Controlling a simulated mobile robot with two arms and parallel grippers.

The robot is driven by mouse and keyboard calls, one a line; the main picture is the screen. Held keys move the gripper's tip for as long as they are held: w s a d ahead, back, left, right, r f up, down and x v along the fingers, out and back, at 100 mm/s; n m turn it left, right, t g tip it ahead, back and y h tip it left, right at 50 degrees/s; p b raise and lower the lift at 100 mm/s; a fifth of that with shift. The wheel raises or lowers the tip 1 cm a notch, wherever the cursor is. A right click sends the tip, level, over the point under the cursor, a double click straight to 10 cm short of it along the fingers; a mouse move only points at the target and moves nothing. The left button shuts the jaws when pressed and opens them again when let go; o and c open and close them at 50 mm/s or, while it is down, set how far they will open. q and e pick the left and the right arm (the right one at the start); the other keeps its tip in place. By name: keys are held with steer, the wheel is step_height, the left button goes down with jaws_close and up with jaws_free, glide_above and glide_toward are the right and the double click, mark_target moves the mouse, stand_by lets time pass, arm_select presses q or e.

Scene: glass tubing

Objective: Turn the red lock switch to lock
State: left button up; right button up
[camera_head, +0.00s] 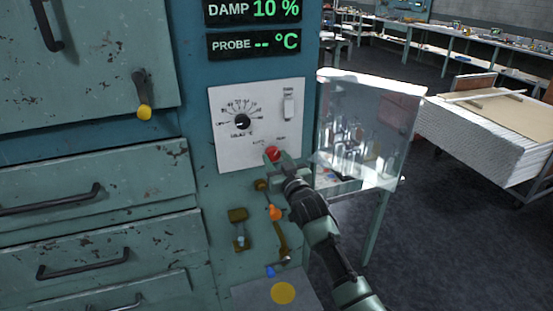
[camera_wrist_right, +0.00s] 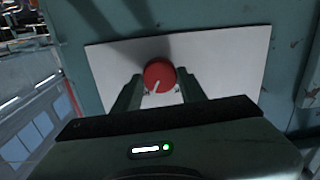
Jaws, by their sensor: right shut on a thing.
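The red lock switch (camera_head: 272,152) is a round red knob low on the white control panel (camera_head: 225,155). My right gripper (camera_head: 279,160) is at the knob in the head view and covers its lower part. In the right wrist view the red knob (camera_wrist_right: 159,75) sits between the two fingers of my right gripper (camera_wrist_right: 160,92), with a pale pointer mark running down and slightly left. The right gripper is shut on the knob. The labels around the knob are too small to read. My left gripper is not in view.
A clear hinged cover (camera_head: 368,130) stands open right of the panel. Drawers (camera_head: 100,190) fill the left. A stack of white sheets (camera_head: 480,135) stands at right.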

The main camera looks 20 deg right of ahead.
steer(key=n, duration=0.3)
steer(key=shift+n, duration=0.4)
steer(key=n, duration=0.3)
steer(key=shift+n+p, duration=0.3)
steer(key=shift+p, duration=0.1)
steer(key=n, duration=0.3)
steer(key=shift+n, duration=0.3)
steer(key=shift+f+n+p, duration=0.1)
steer(key=shift+n+p, duration=0.2)
steer(key=shift+n, duration=1.7)
steer(key=o, duration=1.4)
steer(key=shift+c, duration=0.2)
steer(key=s+b, duration=0.1)
steer(key=s, duration=0.6)
steer(key=shift+s, duration=0.4)
